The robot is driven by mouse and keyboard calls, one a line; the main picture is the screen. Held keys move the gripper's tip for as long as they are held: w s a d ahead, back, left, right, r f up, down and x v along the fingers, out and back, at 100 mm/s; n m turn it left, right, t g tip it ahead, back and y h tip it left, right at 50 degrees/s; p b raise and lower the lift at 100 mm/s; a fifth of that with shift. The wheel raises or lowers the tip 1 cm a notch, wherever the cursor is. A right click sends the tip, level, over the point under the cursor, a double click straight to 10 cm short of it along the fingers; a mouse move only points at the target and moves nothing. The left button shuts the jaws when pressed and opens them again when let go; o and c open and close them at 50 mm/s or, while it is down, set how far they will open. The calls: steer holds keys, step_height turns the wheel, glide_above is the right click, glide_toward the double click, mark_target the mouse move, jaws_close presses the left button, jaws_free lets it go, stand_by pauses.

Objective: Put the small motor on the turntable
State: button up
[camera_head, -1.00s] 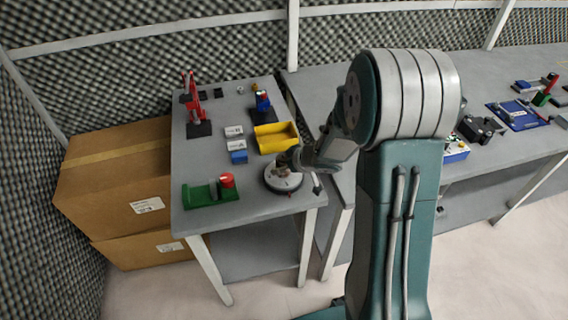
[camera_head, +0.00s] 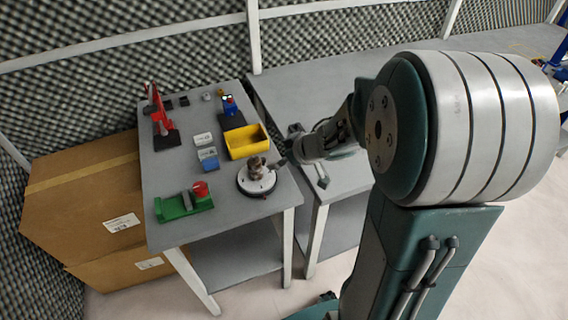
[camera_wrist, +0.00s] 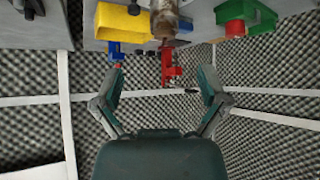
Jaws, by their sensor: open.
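The small motor (camera_head: 257,167), a brownish metal piece, stands on the white disc of the turntable (camera_head: 257,184) near the table's right front corner. It looks upright and rests on the disc near its middle. My gripper (camera_head: 303,171) is right of the turntable, apart from the motor, with its fingers spread and nothing between them. In the wrist view the motor (camera_wrist: 165,20) shows at the top, beyond the open fingertips of my gripper (camera_wrist: 163,70). The turntable is hard to make out there.
A yellow bin (camera_head: 246,142) stands just behind the turntable. A green fixture with a red cylinder (camera_head: 183,205) lies to its left. Blue and white boxes (camera_head: 207,156) and a red stand (camera_head: 160,115) are farther back. Another table (camera_head: 330,75) stands right.

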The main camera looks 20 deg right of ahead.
steer(key=s+d+r+m+t+h, duration=0.1)
steer(key=s+d+r+m+h, duration=0.2)
steer(key=r, duration=0.4)
steer(key=s+d+r+m+t+h, duration=0.1)
steer(key=s+r+m+h, duration=0.1)
steer(key=r+h, duration=0.4)
steer(key=s+a+g+y, duration=0.2)
steer(key=s+a, duration=0.2)
steer(key=s, duration=0.4)
steer(key=s+a+m+g+y, duration=0.1)
steer(key=s+a+g+y, duration=0.1)
steer(key=s+a, duration=0.3)
steer(key=s, duration=0.2)
steer(key=shift+s, duration=0.35)
